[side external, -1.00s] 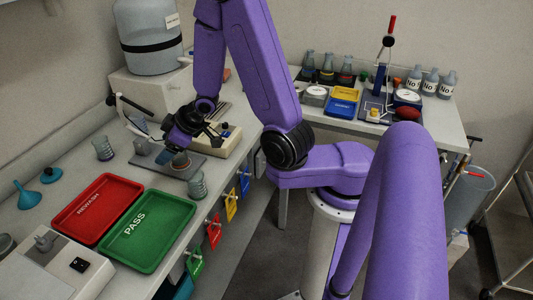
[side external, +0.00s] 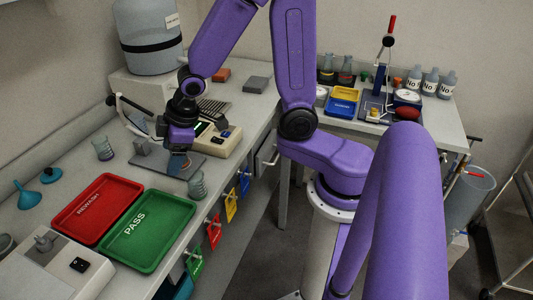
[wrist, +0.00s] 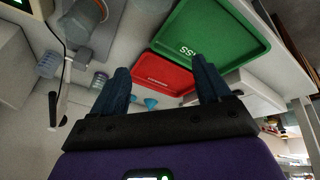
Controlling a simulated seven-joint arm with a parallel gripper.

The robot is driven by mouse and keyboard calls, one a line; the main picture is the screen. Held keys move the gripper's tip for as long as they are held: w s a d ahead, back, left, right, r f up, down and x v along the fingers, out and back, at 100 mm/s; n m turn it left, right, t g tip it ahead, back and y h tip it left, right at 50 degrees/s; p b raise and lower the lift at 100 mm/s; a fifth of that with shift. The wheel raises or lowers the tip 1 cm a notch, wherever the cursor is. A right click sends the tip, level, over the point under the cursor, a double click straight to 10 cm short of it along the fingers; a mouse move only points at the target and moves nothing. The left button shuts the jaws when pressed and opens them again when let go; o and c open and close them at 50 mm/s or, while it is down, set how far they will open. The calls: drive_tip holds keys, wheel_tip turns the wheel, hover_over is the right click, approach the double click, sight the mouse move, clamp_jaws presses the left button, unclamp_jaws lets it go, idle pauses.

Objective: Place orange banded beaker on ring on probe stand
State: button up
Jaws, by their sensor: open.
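The beaker with an orange-brown band (side external: 179,164) stands on the grey plate of the probe stand (side external: 153,157) in the side view. The ring under it cannot be made out.
A clear beaker (side external: 197,186) stands close to the plate's front, and another (side external: 103,148) stands at its left. The red REWASH tray (side external: 98,207) and green PASS tray (side external: 147,231) lie nearer the front. A beige instrument (side external: 220,138) stands right of the plate.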

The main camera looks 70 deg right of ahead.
drive_tip(key=s+r+n+g, duration=0.2)
drive_tip(key=s, duration=0.9)
drive_tip(key=s+d+r+n+g, duration=0.1)
drive_tip(key=s+r+n+g, duration=0.1)
drive_tip(key=s, duration=1)
drive_tip(key=shift+d+r+h, duration=0.3)
drive_tip(key=shift+r+h, duration=0.1)
